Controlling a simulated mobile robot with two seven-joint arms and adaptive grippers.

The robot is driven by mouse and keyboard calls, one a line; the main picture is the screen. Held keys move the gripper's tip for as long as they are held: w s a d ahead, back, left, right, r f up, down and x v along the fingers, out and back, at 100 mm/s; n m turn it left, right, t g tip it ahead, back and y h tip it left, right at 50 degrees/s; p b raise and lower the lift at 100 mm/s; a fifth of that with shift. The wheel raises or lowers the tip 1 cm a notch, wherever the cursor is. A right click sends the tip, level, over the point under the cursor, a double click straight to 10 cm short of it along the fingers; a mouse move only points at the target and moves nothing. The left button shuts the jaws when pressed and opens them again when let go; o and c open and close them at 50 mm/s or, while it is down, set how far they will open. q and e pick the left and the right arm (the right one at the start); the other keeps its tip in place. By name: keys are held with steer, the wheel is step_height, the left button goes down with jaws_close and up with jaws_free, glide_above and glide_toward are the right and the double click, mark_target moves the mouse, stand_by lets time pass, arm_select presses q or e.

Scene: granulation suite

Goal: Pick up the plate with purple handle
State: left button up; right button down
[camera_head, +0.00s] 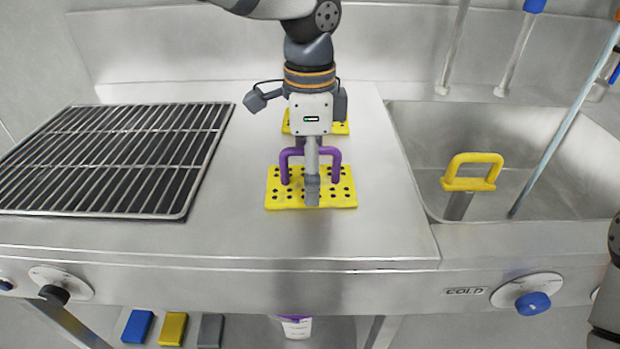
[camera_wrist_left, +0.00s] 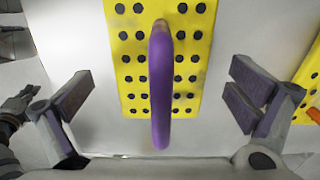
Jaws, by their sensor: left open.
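The yellow plate (camera_head: 342,200) with black dots lies flat on the steel counter, its purple arched handle (camera_head: 336,165) standing up from it. In the left wrist view the plate (camera_wrist_left: 130,85) lies below the handle (camera_wrist_left: 160,100). My left gripper (camera_head: 312,190) points down over the plate and hides its middle. In the left wrist view my left gripper (camera_wrist_left: 160,92) is open, one finger on each side of the handle with clear gaps, apparently not touching it. My right gripper is not in view.
A second yellow plate (camera_head: 340,128) lies behind, partly hidden by my left gripper. A wire rack (camera_head: 120,150) is at left. At right is a sink (camera_head: 400,115) with a yellow-handled tool (camera_head: 473,183). The counter in front of the plate is clear.

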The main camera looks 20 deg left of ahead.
arm_select(q)
steer(key=shift+f, duration=0.3)
steer(key=c, duration=2.3)
steer(key=shift+f, duration=0.15)
jaws_close()
